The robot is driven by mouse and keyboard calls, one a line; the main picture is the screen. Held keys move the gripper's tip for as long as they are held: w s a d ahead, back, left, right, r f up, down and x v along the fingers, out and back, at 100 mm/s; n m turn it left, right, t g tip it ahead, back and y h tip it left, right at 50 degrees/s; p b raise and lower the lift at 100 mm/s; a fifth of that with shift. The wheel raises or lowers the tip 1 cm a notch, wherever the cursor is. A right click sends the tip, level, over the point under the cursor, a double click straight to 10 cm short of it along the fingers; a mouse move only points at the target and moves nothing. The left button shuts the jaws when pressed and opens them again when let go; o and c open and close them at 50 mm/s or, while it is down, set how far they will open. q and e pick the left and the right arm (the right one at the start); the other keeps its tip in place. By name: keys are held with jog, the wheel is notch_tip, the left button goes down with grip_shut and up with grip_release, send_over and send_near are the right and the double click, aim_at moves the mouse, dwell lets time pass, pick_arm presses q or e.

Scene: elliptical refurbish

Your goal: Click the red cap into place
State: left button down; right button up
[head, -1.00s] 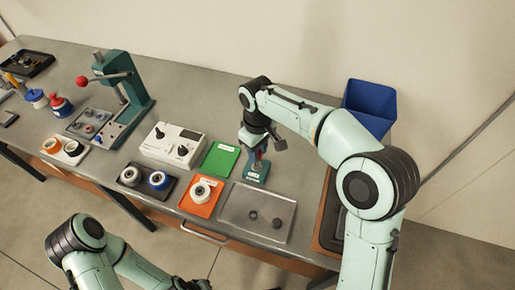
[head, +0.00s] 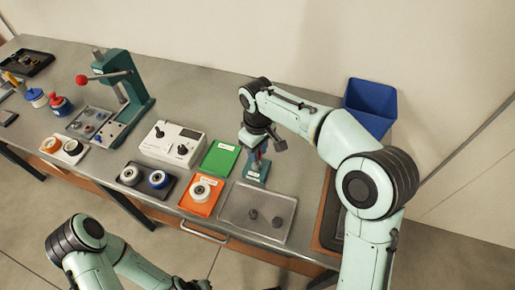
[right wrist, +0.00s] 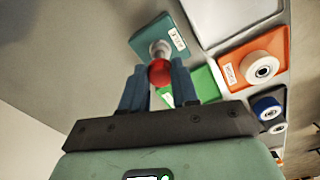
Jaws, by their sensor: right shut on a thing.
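The red cap (right wrist: 160,73) is between the blue fingers of my right gripper (right wrist: 160,86) in the right wrist view. That gripper is shut on it. A silvery rounded part (right wrist: 159,48) shows just beyond the cap, over a labelled teal fixture (right wrist: 174,36). I cannot tell whether cap and part touch or the cap is seated. In the head view my right gripper (head: 256,158) points down at the teal fixture (head: 256,175), and the cap is too small to make out. My left arm is at the bottom left; its fingers are not clearly visible.
Left of the fixture lie a green labelled mat (head: 219,158) and an orange tray (head: 201,196) with a white ring. A clear grey tray (head: 236,212) with dark pieces lies in front. A blue bin (head: 369,108) stands behind right, a lever press (head: 128,85) farther left.

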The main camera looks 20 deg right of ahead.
pick_arm(q)
jog(key=shift+s+f, duration=0.1)
jog(key=shift+f, duration=0.05)
pick_arm(e)
jog(key=shift+f, duration=0.35)
jog(key=o, duration=1.1)
jog(key=shift+r, duration=0.1)
pick_arm(q)
jog(key=w+r+p, duration=0.1)
jog(key=r, duration=0.1)
jog(key=w+r+p, duration=0.1)
jog(key=w, duration=0.1)
jog(key=shift+r+p, duration=0.3)
jog(key=shift+r, duration=0.05)
pick_arm(e)
notch_tip(320, 180, up, 13)
jog(key=shift+r, duration=0.15)
